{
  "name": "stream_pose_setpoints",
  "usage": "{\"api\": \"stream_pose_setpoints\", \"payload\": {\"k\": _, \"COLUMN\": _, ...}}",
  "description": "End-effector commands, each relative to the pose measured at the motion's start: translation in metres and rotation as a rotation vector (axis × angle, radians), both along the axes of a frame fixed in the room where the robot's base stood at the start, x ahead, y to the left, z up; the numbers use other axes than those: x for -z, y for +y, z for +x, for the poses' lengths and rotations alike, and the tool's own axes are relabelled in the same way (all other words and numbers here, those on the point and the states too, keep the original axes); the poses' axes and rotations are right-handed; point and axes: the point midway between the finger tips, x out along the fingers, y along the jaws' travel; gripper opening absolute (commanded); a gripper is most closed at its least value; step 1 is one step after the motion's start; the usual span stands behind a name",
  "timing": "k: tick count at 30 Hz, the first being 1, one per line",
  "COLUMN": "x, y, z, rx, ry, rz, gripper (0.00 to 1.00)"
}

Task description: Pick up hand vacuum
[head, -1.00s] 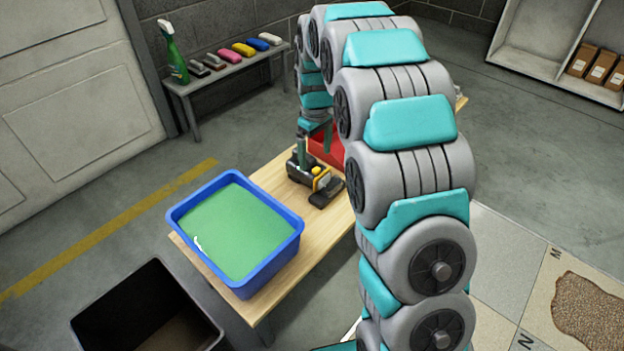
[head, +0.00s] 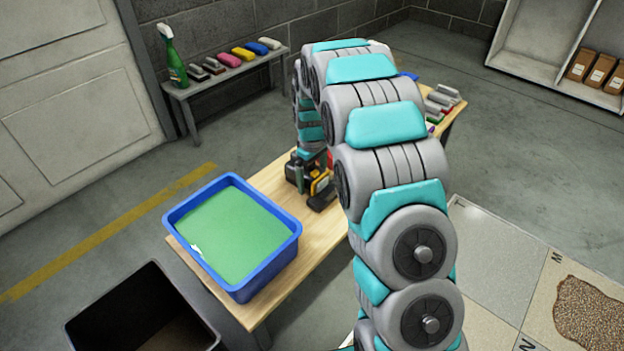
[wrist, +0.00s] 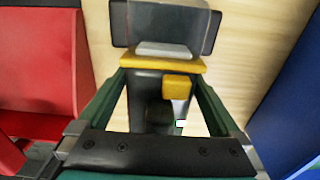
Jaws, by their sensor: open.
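The hand vacuum (head: 321,188), black with yellow parts, sits on the wooden table beyond the blue tub. My arm comes down over it, and my gripper (head: 308,163) is at its upper part, partly hidden by the arm. In the wrist view the vacuum (wrist: 160,64) lies between the two green fingers of my open gripper (wrist: 164,76). A yellow band and a yellow button show on its dark body. I cannot tell whether the fingers touch it.
The blue tub (head: 286,255) with a green content stands near on the table (head: 288,220). A red bin (wrist: 45,70) is left of the vacuum in the wrist view. A dark open bin (head: 90,312) is on the floor. A bench (head: 235,72) holds a spray bottle and several brushes.

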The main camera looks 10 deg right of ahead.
Motion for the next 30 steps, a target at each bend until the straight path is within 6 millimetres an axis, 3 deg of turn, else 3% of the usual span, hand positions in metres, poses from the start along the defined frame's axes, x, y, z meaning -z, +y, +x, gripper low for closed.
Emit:
{"api": "stream_pose_setpoints", "payload": {"k": 5, "x": -0.0005, "y": 0.0000, "z": 0.0002, "rx": 0.000, "ry": -0.001, "rz": 0.000, "gripper": 0.99}}
{"api": "stream_pose_setpoints", "payload": {"k": 30, "x": -0.0007, "y": 0.0001, "z": 0.0002, "rx": -0.001, "ry": -0.001, "rz": -0.001, "gripper": 0.04}}
